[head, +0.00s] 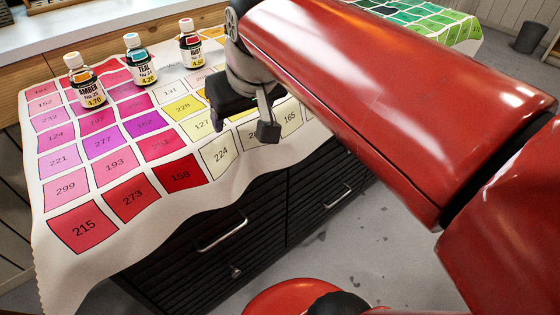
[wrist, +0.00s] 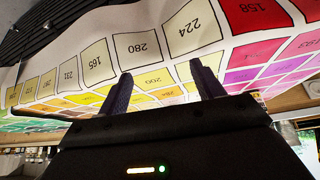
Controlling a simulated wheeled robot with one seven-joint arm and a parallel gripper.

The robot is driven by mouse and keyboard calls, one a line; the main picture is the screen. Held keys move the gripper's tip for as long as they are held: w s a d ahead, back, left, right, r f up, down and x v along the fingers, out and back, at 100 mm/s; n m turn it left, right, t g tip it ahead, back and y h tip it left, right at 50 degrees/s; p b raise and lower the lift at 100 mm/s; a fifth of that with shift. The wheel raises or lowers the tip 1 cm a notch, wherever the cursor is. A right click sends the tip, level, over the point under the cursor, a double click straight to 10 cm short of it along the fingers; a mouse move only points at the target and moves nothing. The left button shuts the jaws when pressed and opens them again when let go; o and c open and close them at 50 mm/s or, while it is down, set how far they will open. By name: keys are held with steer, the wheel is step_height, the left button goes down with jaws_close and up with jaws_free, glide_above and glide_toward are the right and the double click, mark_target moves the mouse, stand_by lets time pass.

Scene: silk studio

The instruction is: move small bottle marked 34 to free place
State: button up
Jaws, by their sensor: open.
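My gripper (head: 242,126) is open over the cloth's front edge, to the right of and nearer than the bottles, touching none. In the wrist view my gripper (wrist: 163,86) has its two fingers apart with nothing between them.
The cloth (head: 52,262) has numbered colour squares and hangs over a dark drawer cabinet (head: 215,262) with metal handles. Bare printed squares lie in front of the bottles. My red arm hides much of the cloth's right part. A grey bin (head: 529,38) stands far right.

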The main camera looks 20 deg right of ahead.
steer(key=s+d+f+m, duration=0.1)
steer(key=s+d+f, duration=0.2)
steer(key=s+f, duration=0.7)
steer(key=shift+d+f+m+h, duration=0.15)
steer(key=shift+f+m+h, duration=0.15)
steer(key=shift+f, duration=0.25)
